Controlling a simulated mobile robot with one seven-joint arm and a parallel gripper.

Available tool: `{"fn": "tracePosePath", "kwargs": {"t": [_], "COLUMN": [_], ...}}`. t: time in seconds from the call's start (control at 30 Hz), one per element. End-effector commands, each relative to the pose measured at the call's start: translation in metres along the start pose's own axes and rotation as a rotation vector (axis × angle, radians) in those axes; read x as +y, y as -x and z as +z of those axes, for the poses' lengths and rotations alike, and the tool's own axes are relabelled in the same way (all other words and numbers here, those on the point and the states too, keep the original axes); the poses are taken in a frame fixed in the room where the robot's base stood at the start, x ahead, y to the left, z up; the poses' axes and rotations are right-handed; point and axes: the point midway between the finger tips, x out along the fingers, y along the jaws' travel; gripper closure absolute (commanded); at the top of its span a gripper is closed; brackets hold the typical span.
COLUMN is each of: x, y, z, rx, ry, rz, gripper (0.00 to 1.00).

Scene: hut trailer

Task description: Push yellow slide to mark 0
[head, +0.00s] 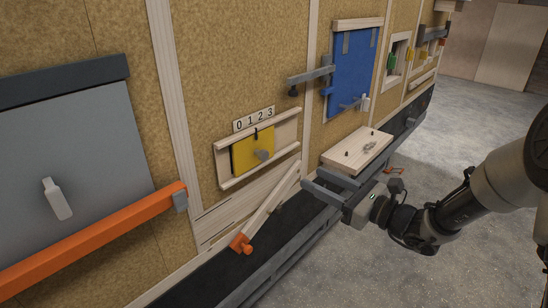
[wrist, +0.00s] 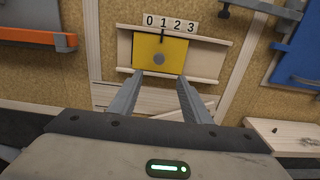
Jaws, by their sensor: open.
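The yellow slide (head: 242,153) sits in a light wooden frame with two rails on the wall; it also shows in the wrist view (wrist: 148,50). It has a grey round knob (wrist: 159,59) and a black pointer (wrist: 162,38) at its top. In the wrist view the pointer stands under mark 1 on the number strip (wrist: 170,23), which reads 0 to 3 from left to right. My gripper (head: 308,179) is open and empty, in front of the wall, right of and below the slide in the head view. In the wrist view its fingertips (wrist: 160,76) appear below the knob, apart from it.
A wooden bar with an orange end (head: 256,222) slants below the frame. A long orange bar (head: 95,236) is at left. A wooden shelf (head: 357,149) and a blue panel (head: 352,72) are at right. The rail's right part is clear of the slide.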

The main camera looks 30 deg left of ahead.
Motion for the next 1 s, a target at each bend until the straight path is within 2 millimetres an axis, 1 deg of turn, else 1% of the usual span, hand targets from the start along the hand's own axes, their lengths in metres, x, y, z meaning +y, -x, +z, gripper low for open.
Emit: {"fn": "tracePosePath", "kwargs": {"t": [0.17,0.5,0.7,0.83,1.0], "x": [0.003,0.003,0.003,0.003,0.002], "y": [-0.029,-0.104,-0.142,-0.158,-0.167], "z": [0.001,0.001,0.001,0.0,0.0], "rx": [0.001,0.002,0.003,0.003,0.004], "ry": [0.002,0.004,0.003,0.004,0.003], "rz": [0.007,0.007,0.006,0.005,0.003], "gripper": [0.56,0.56,0.56,0.56,0.56]}}
